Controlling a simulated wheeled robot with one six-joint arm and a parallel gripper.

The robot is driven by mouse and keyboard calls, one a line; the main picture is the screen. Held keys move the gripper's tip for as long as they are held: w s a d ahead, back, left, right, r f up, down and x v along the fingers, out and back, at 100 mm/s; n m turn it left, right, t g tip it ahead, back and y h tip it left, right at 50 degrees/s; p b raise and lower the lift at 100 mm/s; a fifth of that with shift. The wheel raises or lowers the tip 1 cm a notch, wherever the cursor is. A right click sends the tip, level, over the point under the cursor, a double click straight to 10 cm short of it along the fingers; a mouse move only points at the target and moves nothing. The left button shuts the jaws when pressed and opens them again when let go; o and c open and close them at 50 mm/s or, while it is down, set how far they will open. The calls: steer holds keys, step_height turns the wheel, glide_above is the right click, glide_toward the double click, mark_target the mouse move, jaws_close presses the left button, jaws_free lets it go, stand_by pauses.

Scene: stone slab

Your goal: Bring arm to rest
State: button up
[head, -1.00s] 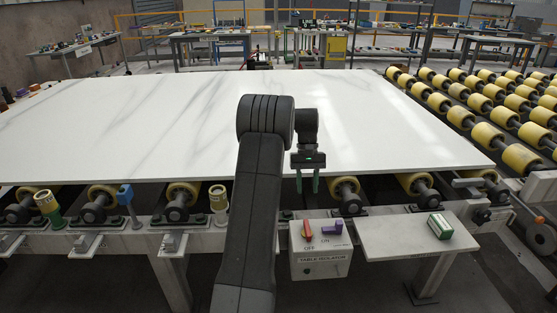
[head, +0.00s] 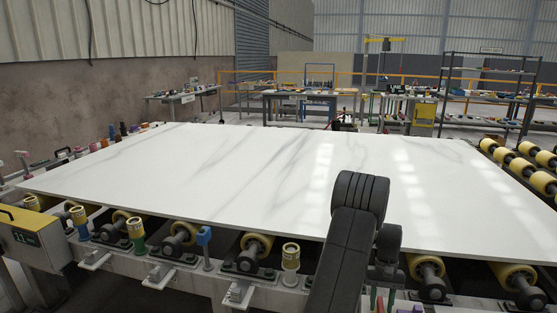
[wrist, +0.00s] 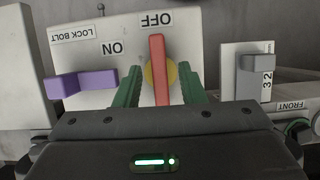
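My arm reaches up from the bottom right of the head view, in front of the white stone slab (head: 240,170). My gripper (head: 381,301) hangs low at the slab's front edge, partly cut off by the frame bottom. In the wrist view my gripper (wrist: 160,72) has its two green fingers apart. A red switch handle (wrist: 158,70) on a yellow round base shows between them, with a gap on each side. The handle points towards the OFF label. I cannot tell whether the fingertips reach down around it.
A purple lock-bolt handle (wrist: 80,84) sits left of the red one in the wrist view. A grey lever (wrist: 257,70) on a numbered plate is at the right. Rollers (head: 255,252) and clamps line the slab's front edge. A yellow-topped box (head: 30,240) stands at far left.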

steer(key=shift+w+r, duration=0.1)
steer(key=v, duration=1.4)
steer(key=x, duration=1.3)
steer(key=shift+f, duration=0.3)
steer(key=shift+s+a+f, duration=0.1)
steer(key=shift+s+f, duration=0.2)
steer(key=n+h, duration=0.2)
steer(key=n, duration=0.3)
steer(key=shift+a, duration=0.1)
steer(key=shift+n+h+b, duration=0.3)
steer(key=shift+n+h, duration=0.4)
steer(key=shift+n, duration=1.1)
steer(key=shift+r+t, duration=0.1)
steer(key=shift+t, duration=0.2)
